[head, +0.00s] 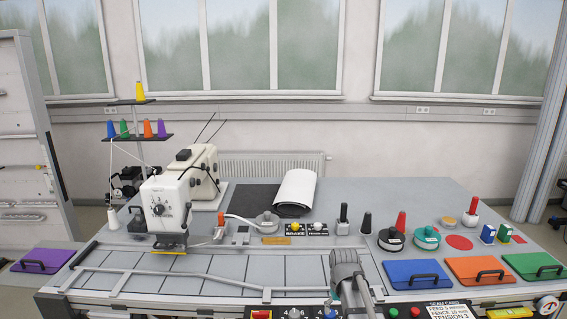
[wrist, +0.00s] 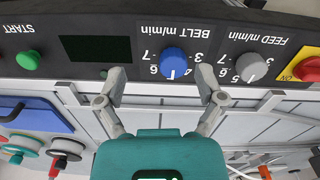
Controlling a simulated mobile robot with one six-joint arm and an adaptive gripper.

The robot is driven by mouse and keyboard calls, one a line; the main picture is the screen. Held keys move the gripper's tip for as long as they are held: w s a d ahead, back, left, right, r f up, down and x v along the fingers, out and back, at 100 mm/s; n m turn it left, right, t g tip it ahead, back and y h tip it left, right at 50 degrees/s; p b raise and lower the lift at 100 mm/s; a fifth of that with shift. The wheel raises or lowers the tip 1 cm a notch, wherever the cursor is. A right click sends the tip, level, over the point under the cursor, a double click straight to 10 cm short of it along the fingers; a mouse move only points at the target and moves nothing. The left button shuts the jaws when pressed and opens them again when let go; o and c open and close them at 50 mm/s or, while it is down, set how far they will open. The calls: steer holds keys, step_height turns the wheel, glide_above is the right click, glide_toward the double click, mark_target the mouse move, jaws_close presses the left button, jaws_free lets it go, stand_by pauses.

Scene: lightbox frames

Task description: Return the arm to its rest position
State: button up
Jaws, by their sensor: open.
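My gripper (wrist: 161,78) is open, its two grey fingers spread apart in the wrist view. The blue belt-speed knob (wrist: 174,62) on the dark control panel appears between the fingertips, with visible gaps on both sides. Nothing is held. In the head view my grey arm (head: 347,270) rises at the front edge of the table, right of centre. The fingertips cannot be made out there.
A white sewing machine (head: 160,205) stands at the left of the grey table. Blue (head: 415,274), orange (head: 480,269) and green (head: 533,265) lidded bins line the front right. A grey feed knob (wrist: 251,67) and red stop button (wrist: 311,69) are near my gripper.

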steer(key=s+f+m+b, duration=0.1)
steer(key=s+f+b, duration=0.3)
steer(key=s, duration=0.8)
steer(key=shift+s+f+b, duration=0.15)
steer(key=shift+f+b, duration=0.2)
steer(key=shift+f, duration=0.45)
stand_by(0.5)
